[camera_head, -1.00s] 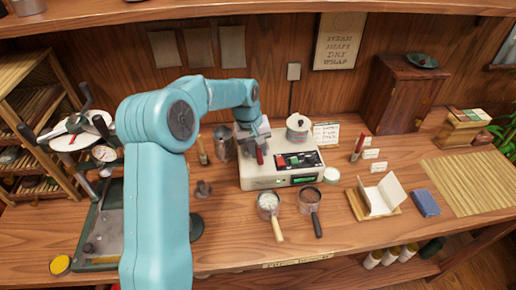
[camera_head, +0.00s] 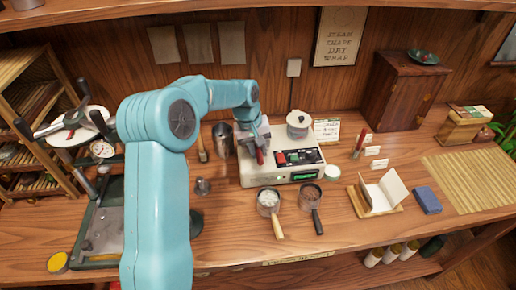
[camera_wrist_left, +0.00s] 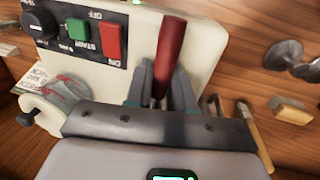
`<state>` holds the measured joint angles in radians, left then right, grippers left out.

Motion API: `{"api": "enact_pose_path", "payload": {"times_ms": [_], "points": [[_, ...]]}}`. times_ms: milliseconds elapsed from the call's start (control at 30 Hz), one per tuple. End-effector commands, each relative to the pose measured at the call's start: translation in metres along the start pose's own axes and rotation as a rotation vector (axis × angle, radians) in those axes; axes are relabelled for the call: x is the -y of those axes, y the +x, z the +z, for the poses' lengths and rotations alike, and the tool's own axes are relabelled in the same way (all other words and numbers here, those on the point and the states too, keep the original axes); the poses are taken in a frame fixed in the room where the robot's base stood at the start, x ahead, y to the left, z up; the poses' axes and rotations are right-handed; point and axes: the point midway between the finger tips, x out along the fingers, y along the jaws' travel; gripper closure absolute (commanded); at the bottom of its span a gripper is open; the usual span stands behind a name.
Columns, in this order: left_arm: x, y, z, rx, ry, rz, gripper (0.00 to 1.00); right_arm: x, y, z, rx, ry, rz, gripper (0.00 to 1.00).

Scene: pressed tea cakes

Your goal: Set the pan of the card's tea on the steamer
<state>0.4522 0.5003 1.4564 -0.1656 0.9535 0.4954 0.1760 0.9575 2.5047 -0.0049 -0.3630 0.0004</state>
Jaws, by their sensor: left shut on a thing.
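The steamer (camera_head: 258,178) is a cream box with red and green buttons and a lit green display. A lidded pot (camera_head: 298,125) sits on its right part. My left gripper (camera_head: 261,150) is over its left part, shut on a red handle (camera_head: 259,157). In the left wrist view the red handle (camera_wrist_left: 172,45) stands between the closed fingers (camera_wrist_left: 161,88). The pan's bowl is hidden, so I cannot tell whether it touches the steamer. One pan with pale contents (camera_head: 268,202) and one with dark contents (camera_head: 309,198) lie in front. A written card (camera_head: 326,130) stands behind, its text unreadable. My right gripper is out of view.
A metal jug (camera_head: 223,139) stands left of the steamer and a small metal cup (camera_head: 203,187) nearer. A press (camera_head: 75,130) is at the left. A paper stand (camera_head: 382,192), blue block (camera_head: 426,200) and slatted mat (camera_head: 470,180) are right.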

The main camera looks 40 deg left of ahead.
Motion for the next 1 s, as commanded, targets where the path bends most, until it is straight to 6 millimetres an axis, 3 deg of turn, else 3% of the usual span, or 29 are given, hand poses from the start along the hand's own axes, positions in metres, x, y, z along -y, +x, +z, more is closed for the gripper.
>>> {"api": "enact_pose_path", "payload": {"times_ms": [67,100,167,433,567,667,1000], "points": [[0.0,-0.001,0.0,-0.002,0.0,0.001,1.0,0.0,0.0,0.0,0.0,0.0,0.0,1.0],[0.0,-0.001,0.0,-0.002,0.0,0.001,0.64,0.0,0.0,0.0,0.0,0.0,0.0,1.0],[0.0,-0.001,0.0,-0.002,0.0,0.001,0.47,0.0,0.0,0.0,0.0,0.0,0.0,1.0],[0.0,0.0,0.0,0.001,0.0,-0.001,0.47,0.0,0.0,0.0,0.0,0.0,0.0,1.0],[0.0,-0.009,-0.001,-0.003,0.0,0.001,0.47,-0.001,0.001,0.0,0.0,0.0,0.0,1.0],[0.0,-0.027,-0.001,-0.005,0.0,0.002,0.47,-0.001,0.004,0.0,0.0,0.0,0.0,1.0],[-0.001,-0.118,-0.001,-0.006,0.0,0.003,0.47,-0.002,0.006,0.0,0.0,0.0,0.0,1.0]]}}
